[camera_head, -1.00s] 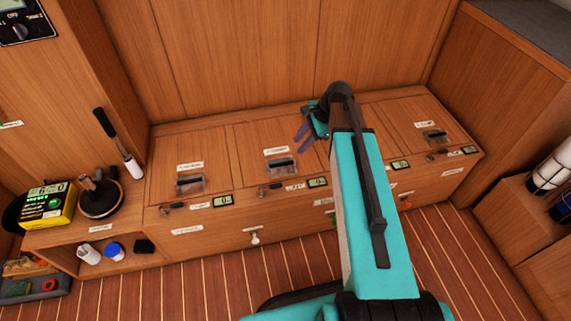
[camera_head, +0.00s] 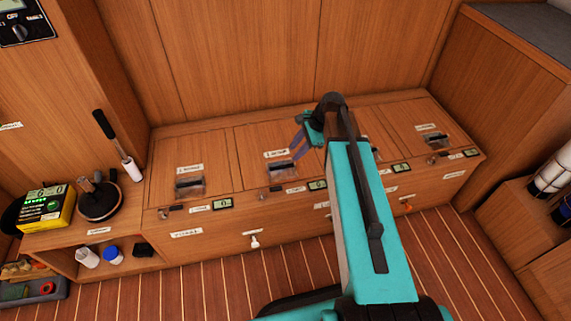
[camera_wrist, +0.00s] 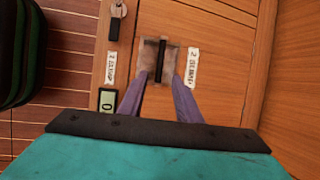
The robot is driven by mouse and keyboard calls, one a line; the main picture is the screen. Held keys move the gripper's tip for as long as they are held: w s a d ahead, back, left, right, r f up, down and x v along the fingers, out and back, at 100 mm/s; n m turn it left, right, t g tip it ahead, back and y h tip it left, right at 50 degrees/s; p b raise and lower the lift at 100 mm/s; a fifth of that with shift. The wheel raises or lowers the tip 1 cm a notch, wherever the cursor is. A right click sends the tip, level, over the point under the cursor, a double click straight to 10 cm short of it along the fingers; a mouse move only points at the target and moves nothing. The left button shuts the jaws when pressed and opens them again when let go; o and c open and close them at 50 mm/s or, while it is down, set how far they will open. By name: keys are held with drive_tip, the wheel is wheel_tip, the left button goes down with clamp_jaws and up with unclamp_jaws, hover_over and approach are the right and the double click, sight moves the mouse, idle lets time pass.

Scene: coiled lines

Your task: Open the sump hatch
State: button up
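A row of wooden hatches tops the long locker. The second hatch from the left (camera_head: 255,142) has a dark bar handle in a grey recess (camera_head: 282,172); I take it for the sump hatch, but its label is too small to read surely. It lies flat and closed. My gripper (camera_head: 300,150) is beside this handle. In the wrist view, the two purple fingers (camera_wrist: 161,78) are apart, one on each side of the lower end of the bar handle (camera_wrist: 161,60). I cannot tell whether they touch it. Nothing is held between them.
Other hatches with similar handles lie left (camera_head: 190,184) and right (camera_head: 434,139). A key-like latch (camera_wrist: 117,20) and small display (camera_wrist: 107,99) sit along the front edge. My arm hides part of the locker.

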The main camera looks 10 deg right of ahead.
sight(283, 166)
drive_tip(key=b+x, duration=0.1)
drive_tip(key=x, duration=0.8)
drive_tip(key=shift+a+f, duration=0.1)
drive_tip(key=shift+f, duration=0.2)
clamp_jaws()
